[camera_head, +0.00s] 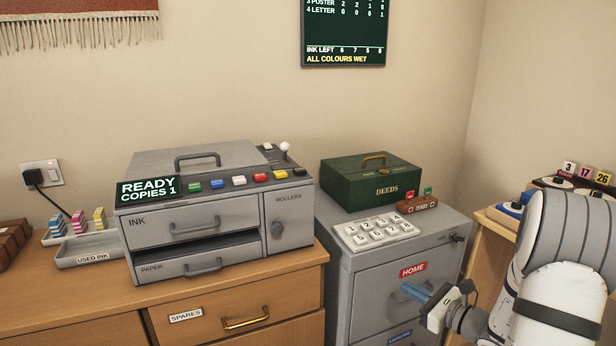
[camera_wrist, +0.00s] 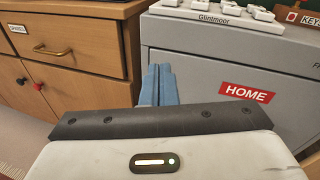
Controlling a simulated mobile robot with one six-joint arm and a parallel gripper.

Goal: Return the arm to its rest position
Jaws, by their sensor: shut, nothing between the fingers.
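My gripper (camera_head: 408,289) is in the lower right of the head view, at the end of my white and grey arm. Its blue fingers point left, in front of the grey filing cabinet (camera_head: 345,275) and near the drawer with the red HOME label (camera_head: 413,269). In the wrist view my gripper (camera_wrist: 158,72) has its two blue fingers together, with nothing between them. The HOME label (camera_wrist: 246,92) is to the right of the fingers there. The fingers overlap the drawer handle in the head view; I cannot tell whether they touch it.
A grey printing machine (camera_head: 215,215) stands on the wooden bureau (camera_head: 285,290) at left. A green DEEDS box (camera_head: 345,178) and a keypad (camera_head: 376,231) are on the cabinet top. A wooden stand (camera_head: 480,240) is at right, behind my arm. The wooden drawers (camera_wrist: 60,55) are left of the fingers.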

